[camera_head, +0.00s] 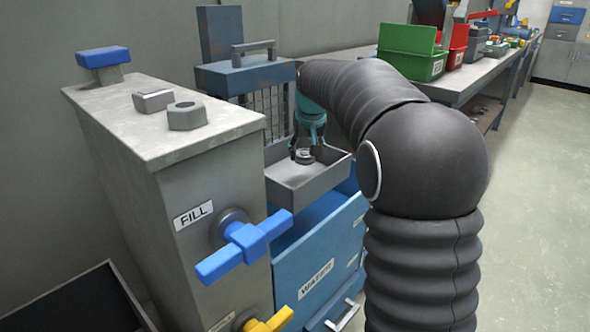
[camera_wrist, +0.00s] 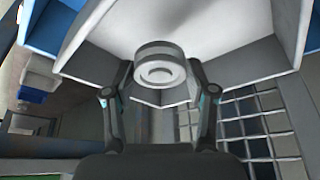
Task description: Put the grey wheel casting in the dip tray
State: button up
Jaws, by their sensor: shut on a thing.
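The grey wheel casting (camera_wrist: 158,66) is a short round piece with a ring-shaped face, between my gripper's two fingers in the wrist view. It shows small at the fingertips in the head view (camera_head: 304,154). My gripper (camera_head: 303,151) is shut on it and points down over a shallow grey tray (camera_head: 292,193), which I take as the dip tray. The tray's pale inside (camera_wrist: 225,25) fills the top of the wrist view. The casting appears inside the tray's outline, near its back; whether it touches the floor I cannot tell.
A blue-topped wire cage (camera_head: 262,75) stands right behind the tray. A grey FILL housing (camera_head: 165,130) with a blue valve handle (camera_head: 243,246) stands at left, with a hex nut (camera_head: 187,115) on top. A workbench (camera_head: 480,80) with bins (camera_head: 425,66) runs along the back right.

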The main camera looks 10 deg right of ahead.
aim_at(295, 179)
jog(key=shift+w+a+f, duration=0.45)
jog(key=shift+a, duration=0.15)
jog(key=shift+w+a+f, duration=0.4)
jog(key=shift+a+f, duration=0.05)
jog(key=shift+a, duration=0.15)
jog(key=shift+f+b, duration=0.5)
jog(key=shift+f, duration=1.45)
jog(key=shift+f, duration=0.15)
jog(key=o, duration=1.2)
